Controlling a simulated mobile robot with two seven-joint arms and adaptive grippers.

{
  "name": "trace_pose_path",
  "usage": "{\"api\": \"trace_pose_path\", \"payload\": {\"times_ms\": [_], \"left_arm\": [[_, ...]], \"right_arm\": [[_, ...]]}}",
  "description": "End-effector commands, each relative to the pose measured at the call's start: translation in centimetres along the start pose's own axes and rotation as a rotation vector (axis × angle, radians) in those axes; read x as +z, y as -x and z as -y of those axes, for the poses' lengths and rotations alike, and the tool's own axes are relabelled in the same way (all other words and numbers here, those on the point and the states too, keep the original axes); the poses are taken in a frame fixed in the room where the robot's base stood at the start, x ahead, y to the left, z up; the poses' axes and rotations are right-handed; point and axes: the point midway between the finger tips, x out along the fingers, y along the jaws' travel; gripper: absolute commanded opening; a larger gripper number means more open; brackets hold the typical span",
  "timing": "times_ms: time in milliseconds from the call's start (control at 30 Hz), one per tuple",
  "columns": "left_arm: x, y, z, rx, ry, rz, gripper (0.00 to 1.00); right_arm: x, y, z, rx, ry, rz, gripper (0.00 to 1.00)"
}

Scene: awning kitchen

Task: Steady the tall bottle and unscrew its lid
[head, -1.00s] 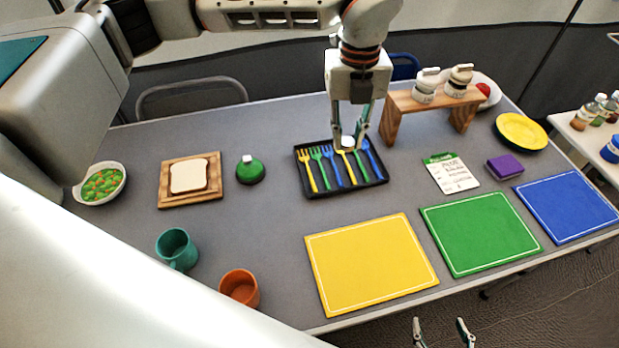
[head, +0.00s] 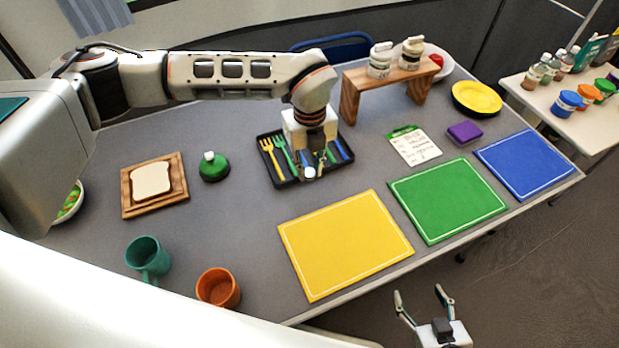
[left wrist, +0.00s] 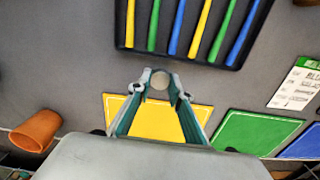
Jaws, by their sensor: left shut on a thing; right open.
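My left gripper (head: 314,167) points down over the front part of the cutlery tray. It is shut on a small whitish round thing (head: 309,173), which looks like a bottle lid. The left wrist view shows this round thing (left wrist: 160,80) pinched between the fingertips. I cannot tell whether a bottle body is below it. A squat green bottle (head: 214,169) with a white cap stands left of the tray, apart from both grippers. My right gripper (head: 424,296) is open and empty in front of the table's near edge.
The black cutlery tray (head: 277,181) holds several coloured utensils. Yellow (head: 345,245), green (head: 447,199) and blue (head: 530,164) mats lie along the front. A wooden stand (head: 352,95) bears two white jars. Teal (head: 146,258) and orange (head: 218,288) mugs stand front left.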

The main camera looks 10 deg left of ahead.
Motion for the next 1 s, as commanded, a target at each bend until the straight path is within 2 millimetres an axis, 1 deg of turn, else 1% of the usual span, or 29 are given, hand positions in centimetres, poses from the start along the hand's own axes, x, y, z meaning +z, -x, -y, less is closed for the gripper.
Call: {"api": "trace_pose_path", "payload": {"times_ms": [167, 300, 400, 667, 800, 833, 867, 1000], "left_arm": [[0.0, -1.3, 0.0, 0.001, 0.000, -0.001, 0.00], [-0.1, -3.4, 0.0, 0.002, 0.000, -0.003, 0.00], [-0.1, -4.4, 0.0, 0.001, 0.000, -0.001, 0.00], [0.0, -4.5, 0.0, 0.000, -0.001, 0.000, 0.00], [0.0, -4.8, 0.0, 0.000, -0.001, -0.001, 0.00], [0.0, -4.8, 0.0, 0.000, -0.001, 0.000, 0.27], [0.0, -4.8, 0.0, 0.000, -0.001, 0.000, 0.35], [0.0, -4.7, 0.0, 0.000, -0.001, 0.000, 0.36]], "right_arm": [[0.1, -0.1, -0.1, 0.001, 0.001, 0.000, 0.64], [0.3, -0.2, -0.1, 0.002, 0.002, 0.002, 0.64], [0.4, -0.3, -0.1, 0.002, 0.004, 0.003, 0.64], [0.1, -0.3, -0.2, 0.004, 0.005, -0.001, 0.64], [0.2, -0.3, -0.2, 0.004, 0.005, 0.000, 0.64], [0.2, -0.3, -0.2, 0.004, 0.005, -0.001, 0.64], [0.2, -0.3, -0.2, 0.004, 0.005, -0.001, 0.64], [0.1, -0.3, -0.2, 0.004, 0.005, -0.001, 0.64]]}}
